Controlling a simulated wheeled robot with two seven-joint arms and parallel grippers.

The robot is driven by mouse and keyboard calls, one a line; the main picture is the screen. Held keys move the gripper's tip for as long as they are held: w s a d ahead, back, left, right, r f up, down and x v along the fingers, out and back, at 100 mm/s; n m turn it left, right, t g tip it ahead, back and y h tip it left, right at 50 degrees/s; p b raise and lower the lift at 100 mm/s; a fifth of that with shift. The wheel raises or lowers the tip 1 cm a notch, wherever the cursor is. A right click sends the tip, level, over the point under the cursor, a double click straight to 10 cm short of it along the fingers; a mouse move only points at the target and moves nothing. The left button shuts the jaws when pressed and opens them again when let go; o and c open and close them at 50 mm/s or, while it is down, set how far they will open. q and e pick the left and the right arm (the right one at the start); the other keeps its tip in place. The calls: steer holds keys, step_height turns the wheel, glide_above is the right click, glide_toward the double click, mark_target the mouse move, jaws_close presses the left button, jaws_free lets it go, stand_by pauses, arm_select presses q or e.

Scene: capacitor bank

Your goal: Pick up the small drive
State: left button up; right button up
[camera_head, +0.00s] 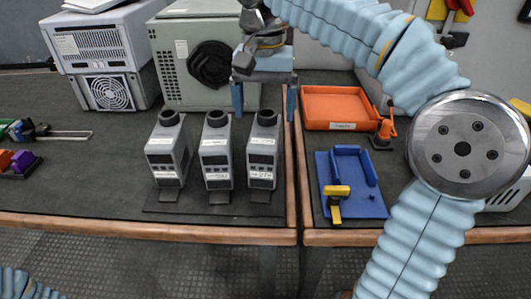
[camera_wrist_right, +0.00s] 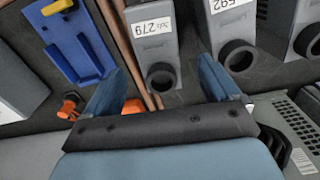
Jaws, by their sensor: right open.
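Three similar upright grey units with round black caps stand in a row: a left one (camera_head: 167,150), a middle one (camera_head: 216,152) and a right one (camera_head: 263,150). I cannot tell from the pictures which is called the small drive. My right gripper (camera_head: 264,105) is open and empty, its blue fingers pointing down just behind and above the right unit's cap. In the wrist view, my right gripper (camera_wrist_right: 160,85) frames that unit (camera_wrist_right: 155,35), labelled 279, between its fingertips, apart from it. The middle unit (camera_wrist_right: 230,25) is beside it. My left gripper is out of view.
A black mat (camera_head: 200,208) lies under the units. An orange tray (camera_head: 338,108) and a blue fixture (camera_head: 368,200) with a yellow clamp sit to the right. A beige cabinet (camera_head: 175,65) and a white box (camera_head: 95,40) stand behind. Small tools lie far left.

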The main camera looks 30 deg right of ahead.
mark_target(265, 129)
step_height(265, 129, down, 8)
steer(key=shift+s+r+b, duration=0.15)
steer(key=shift+b, duration=0.45)
steer(key=c, duration=1.4)
steer(key=shift+r, duration=0.1)
steer(key=shift+c, duration=0.6)
steer(key=shift+r, duration=0.1)
